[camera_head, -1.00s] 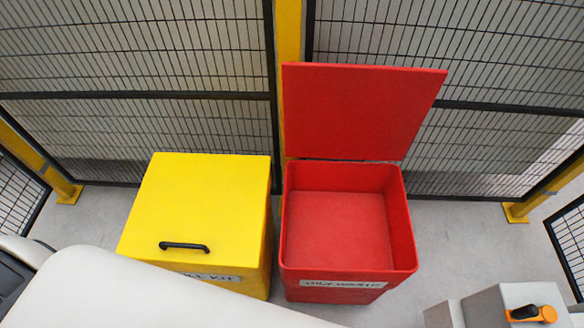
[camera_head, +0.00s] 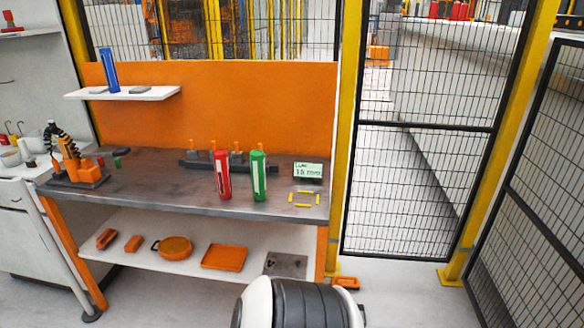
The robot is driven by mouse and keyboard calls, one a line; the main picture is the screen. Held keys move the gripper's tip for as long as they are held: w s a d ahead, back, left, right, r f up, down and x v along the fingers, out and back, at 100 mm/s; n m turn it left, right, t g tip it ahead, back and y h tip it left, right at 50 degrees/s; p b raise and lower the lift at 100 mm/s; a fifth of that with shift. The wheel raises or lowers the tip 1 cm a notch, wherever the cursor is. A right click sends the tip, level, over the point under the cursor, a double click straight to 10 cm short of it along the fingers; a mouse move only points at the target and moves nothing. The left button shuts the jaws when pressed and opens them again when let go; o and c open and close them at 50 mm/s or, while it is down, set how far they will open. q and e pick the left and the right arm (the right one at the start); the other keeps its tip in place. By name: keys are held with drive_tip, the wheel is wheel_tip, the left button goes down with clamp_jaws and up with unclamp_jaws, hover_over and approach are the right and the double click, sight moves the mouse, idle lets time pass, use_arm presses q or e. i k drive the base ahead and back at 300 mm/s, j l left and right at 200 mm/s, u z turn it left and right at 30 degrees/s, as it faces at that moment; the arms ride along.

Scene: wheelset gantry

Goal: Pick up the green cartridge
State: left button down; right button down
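The green cartridge (camera_head: 258,176) stands upright on the dark top of the workbench (camera_head: 150,190), right of the middle. A red cartridge (camera_head: 222,175) stands upright just to its left, with a small gap between them. A blue cartridge (camera_head: 111,70) stands upright on the white shelf above the bench at the left. Neither of my grippers shows in the view. Part of my own arm, white and dark grey, shows at the bottom, apart from the bench.
A small green-white sign (camera_head: 308,171) and yellow corner marks (camera_head: 303,198) are right of the green cartridge. An orange tool holder (camera_head: 78,170) stands at the bench's left. The lower shelf (camera_head: 130,262) holds orange items. Mesh fence (camera_head: 415,150) closes the right side.

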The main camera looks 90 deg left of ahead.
sight(257, 157)
drive_tip(key=u, duration=2.75)
